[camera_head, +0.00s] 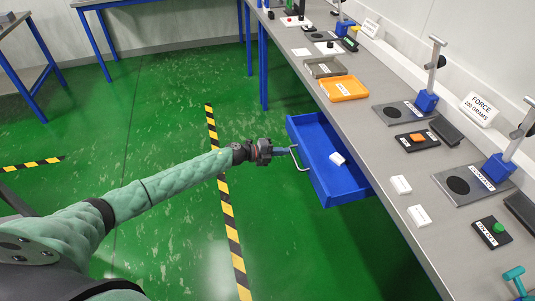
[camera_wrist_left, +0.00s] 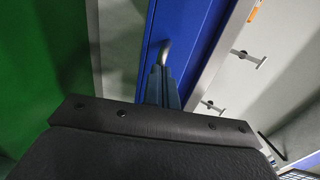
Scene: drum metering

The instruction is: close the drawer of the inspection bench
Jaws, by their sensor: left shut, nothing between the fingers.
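The blue drawer (camera_head: 335,183) of the inspection bench (camera_head: 390,166) stands pulled out over the floor. A small white block (camera_head: 338,158) lies inside it. Its pale bar handle (camera_head: 299,160) is on the drawer's left-facing front. My left gripper (camera_head: 287,151) is shut and empty, with its fingertips at the handle; I cannot tell whether they touch it. In the left wrist view the shut fingers (camera_wrist_left: 161,88) point at the grey handle (camera_wrist_left: 164,52) on the blue drawer front (camera_wrist_left: 185,40). My right gripper is not in view.
The green floor (camera_head: 170,120) left of the drawer is clear, with striped tape.

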